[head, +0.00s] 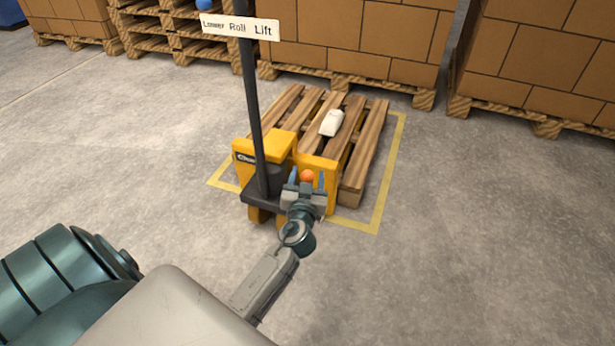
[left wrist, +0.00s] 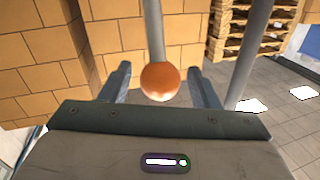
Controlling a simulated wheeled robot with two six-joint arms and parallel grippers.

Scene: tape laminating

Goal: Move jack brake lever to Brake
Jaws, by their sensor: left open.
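The yellow pallet jack (head: 318,170) stands at the near end of a wooden pallet, its dark handle post (head: 252,110) rising upward. The brake lever's orange ball knob (head: 307,175) shows at the front of the jack. In the left wrist view the orange knob (left wrist: 160,81) sits on a grey rod, between my left gripper's fingers. My left gripper (head: 306,182) is open around the knob, with a gap showing on each side in the left wrist view (left wrist: 160,85). My right gripper is not in view.
The wooden pallet (head: 367,150) carries a small white object (head: 331,122) and lies inside a yellow floor outline (head: 392,170). A sign (head: 240,27) reads "Lower Roll Lift". Brown boxes on pallets (head: 352,40) line the back. Grey floor is clear on both sides.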

